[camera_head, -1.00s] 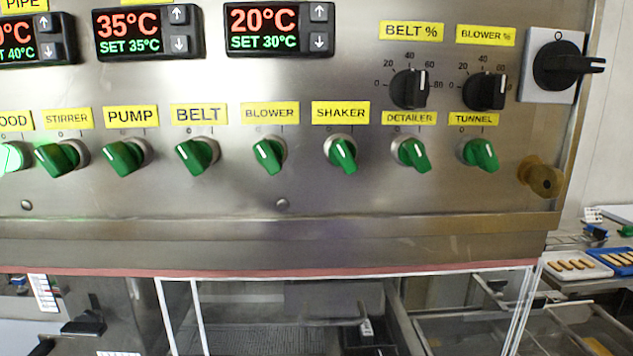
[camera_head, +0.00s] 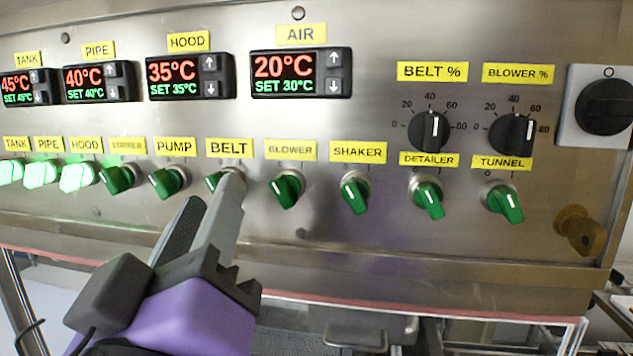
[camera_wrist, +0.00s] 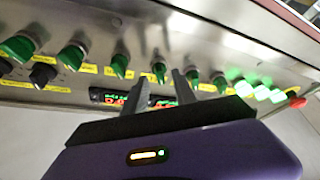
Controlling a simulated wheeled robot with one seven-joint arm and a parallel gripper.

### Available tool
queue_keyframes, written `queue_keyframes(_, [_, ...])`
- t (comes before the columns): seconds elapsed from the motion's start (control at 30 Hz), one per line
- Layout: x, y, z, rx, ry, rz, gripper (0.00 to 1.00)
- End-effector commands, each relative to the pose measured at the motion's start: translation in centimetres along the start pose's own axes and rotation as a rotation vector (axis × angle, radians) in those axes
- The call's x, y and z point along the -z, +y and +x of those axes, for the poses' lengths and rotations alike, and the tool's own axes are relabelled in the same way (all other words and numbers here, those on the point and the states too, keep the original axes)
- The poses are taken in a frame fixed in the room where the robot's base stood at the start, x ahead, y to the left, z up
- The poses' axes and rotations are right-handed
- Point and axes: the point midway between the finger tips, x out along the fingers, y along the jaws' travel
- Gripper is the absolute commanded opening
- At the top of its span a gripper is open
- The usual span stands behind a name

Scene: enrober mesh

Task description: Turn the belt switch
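The belt switch (camera_head: 212,181) is a green knob under the yellow BELT label (camera_head: 229,148) on the steel panel. It looks unlit. My gripper (camera_head: 211,188) reaches up from the lower left, and one finger covers much of the knob in the head view. In the wrist view my gripper (camera_wrist: 160,78) has its fingers apart, with the belt switch (camera_wrist: 158,72) seen between the tips. I cannot tell whether a finger touches the knob. The knob's white mark is hidden in the head view.
The pump knob (camera_head: 168,182) and blower knob (camera_head: 287,189) flank the belt switch closely. The tank, pipe and hood (camera_head: 77,178) knobs glow green. Temperature displays and two black dials (camera_head: 428,131) sit above. A brass fitting (camera_head: 579,231) sticks out at the right.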

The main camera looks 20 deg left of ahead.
Motion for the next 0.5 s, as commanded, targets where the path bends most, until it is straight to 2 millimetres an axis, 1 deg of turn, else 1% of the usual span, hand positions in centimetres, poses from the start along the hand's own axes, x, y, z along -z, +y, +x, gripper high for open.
queue_keyframes(0.03, [0.06,0.09,0.52,0.000,-0.002,0.000,0.33])
queue_keyframes(0.13, [0.01,0.04,0.99,0.000,-0.001,0.001,0.33])
queue_keyframes(0.4, [-0.06,-0.02,1.11,0.000,0.000,0.002,0.33])
queue_keyframes(0.43, [-0.05,-0.02,1.10,0.000,0.000,0.002,0.29])
queue_keyframes(0.5, [-0.05,-0.02,1.10,0.000,0.000,0.002,0.15])
